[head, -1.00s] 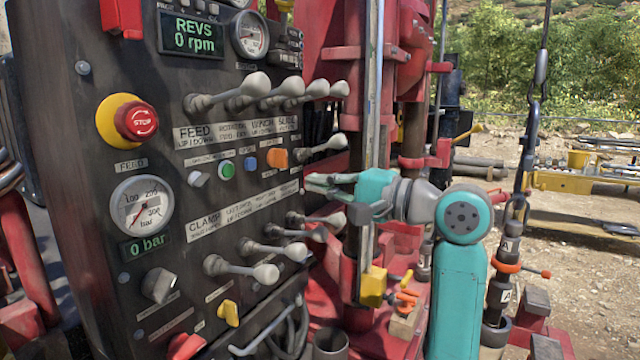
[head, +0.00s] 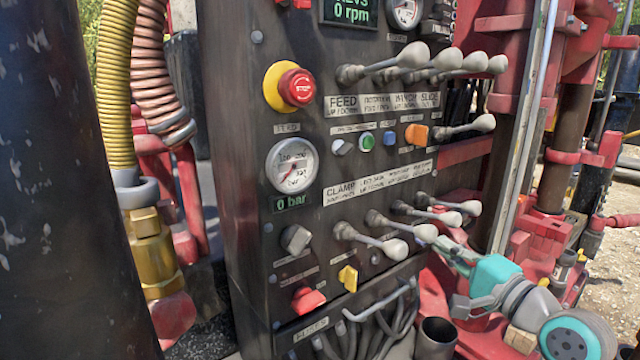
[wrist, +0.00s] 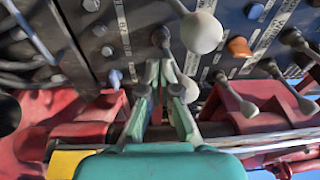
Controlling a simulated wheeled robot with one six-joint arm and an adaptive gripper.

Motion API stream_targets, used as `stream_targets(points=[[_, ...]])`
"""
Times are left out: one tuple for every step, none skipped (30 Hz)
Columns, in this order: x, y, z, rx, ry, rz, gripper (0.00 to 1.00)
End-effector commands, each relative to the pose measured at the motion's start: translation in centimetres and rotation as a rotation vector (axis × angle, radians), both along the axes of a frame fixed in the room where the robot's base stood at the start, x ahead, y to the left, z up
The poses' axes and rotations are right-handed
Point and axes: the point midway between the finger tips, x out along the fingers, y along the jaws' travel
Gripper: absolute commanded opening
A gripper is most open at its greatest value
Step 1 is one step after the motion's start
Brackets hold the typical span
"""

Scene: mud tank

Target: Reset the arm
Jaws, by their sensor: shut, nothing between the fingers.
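My gripper (head: 445,250) is teal and grey, with its fingers shut and empty. In the head view it is at the lower right of the dark control panel (head: 235,180), close to the right end of the lower row of levers (head: 440,217). I cannot tell whether it touches a lever. In the wrist view the closed fingertips (wrist: 163,62) point at the panel face, beside a large pale lever knob (wrist: 201,32). My forearm runs down to the right and is partly cut off by the frame.
An upper row of levers (head: 440,60), a red stop button (head: 297,87) and a pressure gauge (head: 292,165) are on the panel. A red drill mast (head: 510,125) stands right of it. Yellow and copper hoses (head: 118,70) hang at the left. Gravel ground shows at the far right.

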Motion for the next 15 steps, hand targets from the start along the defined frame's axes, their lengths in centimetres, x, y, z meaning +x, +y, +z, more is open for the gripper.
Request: stream_targets(points=[[-0.3,0.2,-2.2,-0.007,0.007,-0.020,0.00],[-0.4,0.2,-3.3,-0.013,0.008,-0.032,0.00],[-0.7,0.3,-4.8,-0.024,0.009,-0.051,0.00],[-1.0,0.3,-5.9,-0.033,0.008,-0.065,0.00],[-1.3,0.4,-7.0,-0.044,0.009,-0.080,0.00],[-1.7,0.4,-8.5,-0.058,0.009,-0.098,0.00],[-2.0,0.4,-9.6,-0.070,0.011,-0.113,0.00],[-2.4,0.5,-10.7,-0.082,0.012,-0.127,0.00],[-3.0,0.6,-12.1,-0.101,0.014,-0.144,0.00],[-3.4,0.7,-13.2,-0.114,0.016,-0.158,0.00],[-3.9,0.7,-14.2,-0.129,0.017,-0.171,0.00],[-4.6,0.8,-15.5,-0.150,0.019,-0.189,0.00],[-5.1,0.9,-16.6,-0.165,0.022,-0.201,0.00],[-5.7,0.9,-17.6,-0.183,0.024,-0.214,0.00],[-6.5,1.1,-18.8,-0.206,0.027,-0.229,0.00]])
